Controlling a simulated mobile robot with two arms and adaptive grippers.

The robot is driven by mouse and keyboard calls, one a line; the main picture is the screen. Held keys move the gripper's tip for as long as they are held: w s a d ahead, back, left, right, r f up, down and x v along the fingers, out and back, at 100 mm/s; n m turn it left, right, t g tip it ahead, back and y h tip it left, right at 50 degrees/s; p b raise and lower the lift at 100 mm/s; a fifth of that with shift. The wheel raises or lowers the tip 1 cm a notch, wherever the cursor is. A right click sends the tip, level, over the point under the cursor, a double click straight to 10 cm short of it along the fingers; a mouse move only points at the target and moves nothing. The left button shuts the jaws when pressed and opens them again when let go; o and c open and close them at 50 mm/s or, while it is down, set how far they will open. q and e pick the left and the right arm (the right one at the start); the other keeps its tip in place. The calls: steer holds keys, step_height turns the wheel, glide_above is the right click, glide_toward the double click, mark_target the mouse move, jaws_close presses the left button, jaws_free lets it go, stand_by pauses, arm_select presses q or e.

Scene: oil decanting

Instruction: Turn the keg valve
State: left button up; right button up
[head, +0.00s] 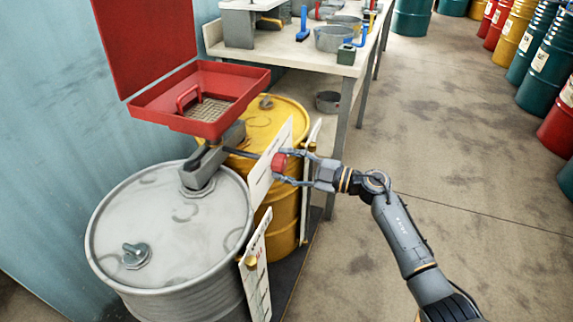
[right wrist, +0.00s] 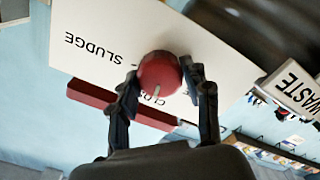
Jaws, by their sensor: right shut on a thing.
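The keg valve shows as a round red knob (head: 279,162) on a white panel (head: 262,180) in front of the yellow drum (head: 283,118). In the right wrist view the red knob (right wrist: 159,73) has a pale pointer mark near its lower edge. The white panel (right wrist: 90,22) there reads "SLUDGE", upside down, with other lettering partly hidden by the knob. My right gripper (head: 282,166) is shut on the knob, one finger on each side; its fingers also show in the right wrist view (right wrist: 160,92). My left gripper is not in view.
A grey drum (head: 165,235) stands at the left. An open red box (head: 200,98) sits above the drums. A workbench (head: 290,48) with pots and tools is behind. Coloured drums (head: 535,60) line the far right. The floor right of my arm is clear.

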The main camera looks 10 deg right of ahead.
steer(key=shift+f+n, duration=0.1)
steer(key=shift+n, duration=0.9)
steer(key=n+b, duration=0.2)
steer(key=n, duration=0.3)
steer(key=shift+f, duration=0.1)
steer(key=n+b, duration=0.2)
steer(key=n, duration=0.2)
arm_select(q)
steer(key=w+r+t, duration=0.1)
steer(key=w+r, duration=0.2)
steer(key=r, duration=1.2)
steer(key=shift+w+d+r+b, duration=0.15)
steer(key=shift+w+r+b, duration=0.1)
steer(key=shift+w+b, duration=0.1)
arm_select(e)
steer(key=shift+n, duration=0.5)
steer(key=o, duration=1.2)
steer(key=shift+c, duration=0.2)
steer(key=shift+d, duration=0.1)
